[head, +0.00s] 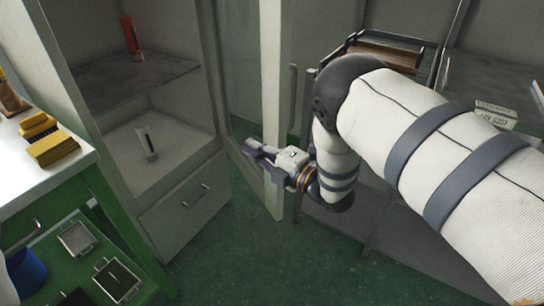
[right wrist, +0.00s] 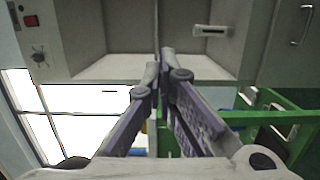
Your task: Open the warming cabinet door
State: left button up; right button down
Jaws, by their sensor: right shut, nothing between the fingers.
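The warming cabinet (head: 60,50) stands at the left of the head view with its inside showing. Its glazed door (head: 271,70) stands swung open, the pale frame edge toward me. A grey upright bar, seemingly the door handle (head: 293,95), is on the door's right side. My right gripper (head: 248,148) is at the lower part of the door frame, its fingers reaching past the edge to the cabinet side. Whether it touches the door I cannot tell. In the right wrist view its fingers (right wrist: 159,68) are together and empty. My left gripper is not in view.
The shelves hold a red tube (head: 132,38) and a pale tube with a dark label (head: 147,144). A drawer (head: 185,208) is below. A bench (head: 75,160) with yellow blocks (head: 54,149) is at left. A rack (head: 385,58) stands behind my right arm. Green floor (head: 235,255) is clear.

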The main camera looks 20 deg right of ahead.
aim_at(271, 143)
jog(key=shift+w+d, duration=0.15)
jog(key=shift+d, duration=0.9)
jog(key=shift+w+d, duration=0.1)
jog(key=shift+d, duration=0.9)
jog(key=shift+d, duration=0.1)
